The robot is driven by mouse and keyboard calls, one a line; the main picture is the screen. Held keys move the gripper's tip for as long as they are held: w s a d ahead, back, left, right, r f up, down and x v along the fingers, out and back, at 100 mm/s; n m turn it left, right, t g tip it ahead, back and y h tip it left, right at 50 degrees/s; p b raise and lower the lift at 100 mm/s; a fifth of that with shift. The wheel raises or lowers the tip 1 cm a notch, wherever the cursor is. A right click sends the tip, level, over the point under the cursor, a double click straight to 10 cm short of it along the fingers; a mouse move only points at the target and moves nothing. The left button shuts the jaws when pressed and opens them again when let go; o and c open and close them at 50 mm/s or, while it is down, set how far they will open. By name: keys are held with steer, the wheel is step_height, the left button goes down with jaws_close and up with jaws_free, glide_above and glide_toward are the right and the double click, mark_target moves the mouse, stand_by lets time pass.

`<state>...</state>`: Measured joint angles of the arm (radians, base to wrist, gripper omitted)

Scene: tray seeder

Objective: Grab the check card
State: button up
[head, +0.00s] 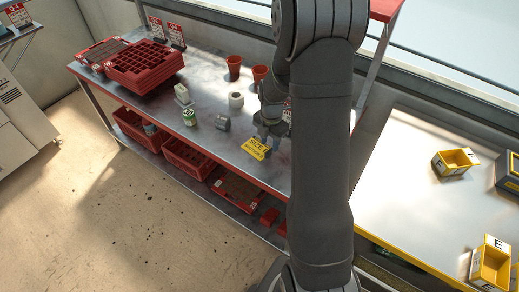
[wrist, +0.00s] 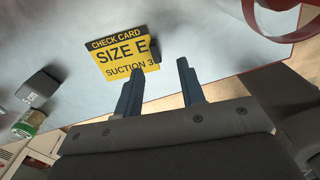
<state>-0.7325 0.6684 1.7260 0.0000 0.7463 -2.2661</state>
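The check card (head: 254,149) is a yellow card with a black heading band, at the front edge of the steel table. In the wrist view the card (wrist: 121,58) reads "SIZE E" and "SUCTION 3", with a small dark piece at its right edge. My gripper (wrist: 160,72) is open, with nothing between its fingers. The left fingertip overlaps the card's lower edge in that view, and the right one is clear to its right. Whether they touch cannot be told. In the head view my gripper (head: 271,130) is just above the card, partly hidden by my arm.
Red cups (head: 233,67) are behind. Red trays (head: 143,68) are stacked far left. A yellow bin (head: 455,162) sits on the right table.

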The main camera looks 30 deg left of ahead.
mark_target(268, 152)
steer(key=shift+w+a+f, duration=0.1)
steer(key=shift+a+f, duration=0.1)
steer(key=shift+f, duration=1.05)
steer(key=shift+a+f, duration=0.15)
steer(key=shift+f, duration=1.1)
jaws_close()
